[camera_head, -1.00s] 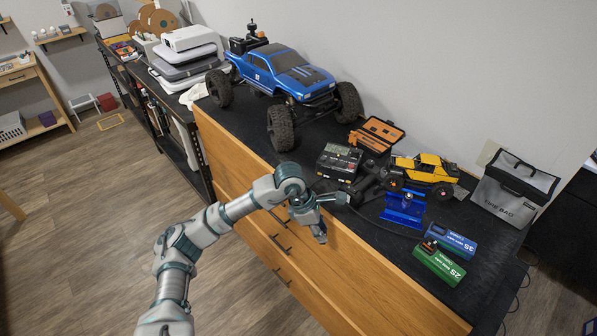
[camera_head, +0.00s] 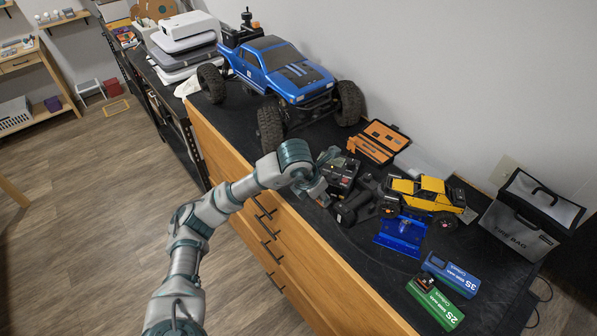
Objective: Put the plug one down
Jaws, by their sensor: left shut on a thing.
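My left gripper (camera_head: 326,178) reaches in over the front edge of the black worktop, at the left side of the black charger box (camera_head: 343,172). It is shut on a small dark thing, which seems to be the plug; the fingers and the clutter hide most of it, so its shape and whether it touches the top cannot be told. A dark handheld controller (camera_head: 356,205) lies just right of the gripper. My right gripper is not in view.
A big blue truck (camera_head: 285,72) stands behind left. An orange tool case (camera_head: 377,142), a yellow crawler (camera_head: 428,192), a blue stand (camera_head: 402,232), blue (camera_head: 452,272) and green (camera_head: 436,303) batteries and a grey bag (camera_head: 528,215) lie right. Bare worktop (camera_head: 365,255) shows in front.

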